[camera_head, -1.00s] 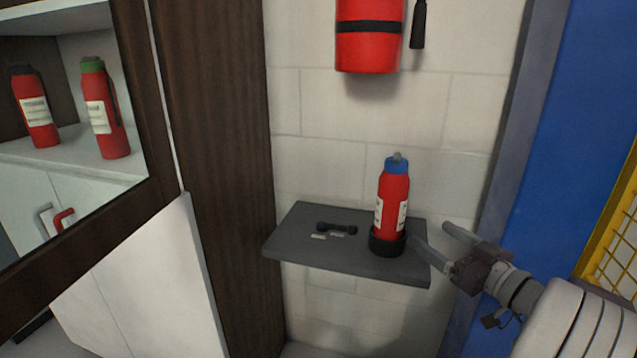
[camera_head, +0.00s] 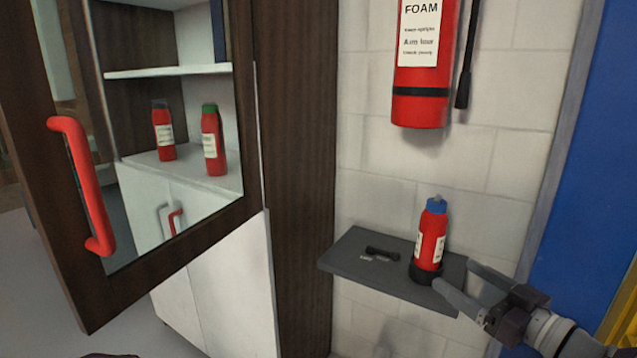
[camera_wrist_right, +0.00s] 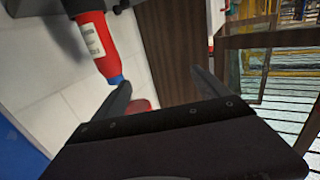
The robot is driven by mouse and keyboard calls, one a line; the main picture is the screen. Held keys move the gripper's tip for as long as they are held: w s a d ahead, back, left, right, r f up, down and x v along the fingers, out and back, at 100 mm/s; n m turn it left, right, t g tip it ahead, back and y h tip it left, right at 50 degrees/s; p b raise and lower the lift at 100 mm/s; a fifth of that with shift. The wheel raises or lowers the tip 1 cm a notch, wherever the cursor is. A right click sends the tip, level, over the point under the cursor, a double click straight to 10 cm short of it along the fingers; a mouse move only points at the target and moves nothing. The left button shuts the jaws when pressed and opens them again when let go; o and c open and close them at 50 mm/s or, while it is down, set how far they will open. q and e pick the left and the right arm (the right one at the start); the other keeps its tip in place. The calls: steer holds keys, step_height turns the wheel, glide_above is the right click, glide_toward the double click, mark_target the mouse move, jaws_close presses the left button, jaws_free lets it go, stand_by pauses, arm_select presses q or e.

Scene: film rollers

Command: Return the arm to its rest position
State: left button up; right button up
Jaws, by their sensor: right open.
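My right gripper (camera_head: 466,301) is open and empty at the right end of the grey wall shelf (camera_head: 375,289). A small red bottle with a blue cap (camera_head: 431,240) stands upright in a dark ring on that shelf, just left of the gripper and apart from its fingers as far as I can tell. In the right wrist view the bottle (camera_wrist_right: 95,42) shows at upper left, outside the two spread fingers (camera_wrist_right: 160,90). My left gripper is not in view.
A large red foam extinguisher (camera_head: 421,70) hangs on the wall above the shelf. A small black object (camera_head: 382,253) lies on the shelf. At left is a dark-framed glass door with a red handle (camera_head: 84,185); red bottles with green (camera_head: 213,140) and black (camera_head: 163,130) caps show through it.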

steer(key=a+r+n+g+y+p, duration=0.3)
steer(key=a+r+p, duration=0.2)
steer(key=a, duration=0.4)
steer(key=s+a+n+g+p, duration=0.2)
steer(key=s+a+g+p, duration=0.95)
steer(key=a+p, duration=0.2)
steer(key=s+d+f+m+g+h+p, duration=0.25)
steer(key=s+d+f+h+p, duration=0.2)
steer(key=s+h, duration=0.35)
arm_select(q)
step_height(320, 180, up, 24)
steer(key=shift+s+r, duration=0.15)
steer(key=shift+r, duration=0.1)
arm_select(e)
steer(key=w+d+f+m+t+h, duration=0.2)
steer(key=w+d+f+m+h, duration=0.1)
steer(key=d+m, duration=0.5)
steer(key=shift+w+d+f+m+h, duration=0.15)
steer(key=shift+f+m+h, duration=0.2)
steer(key=shift+f, duration=0.4)
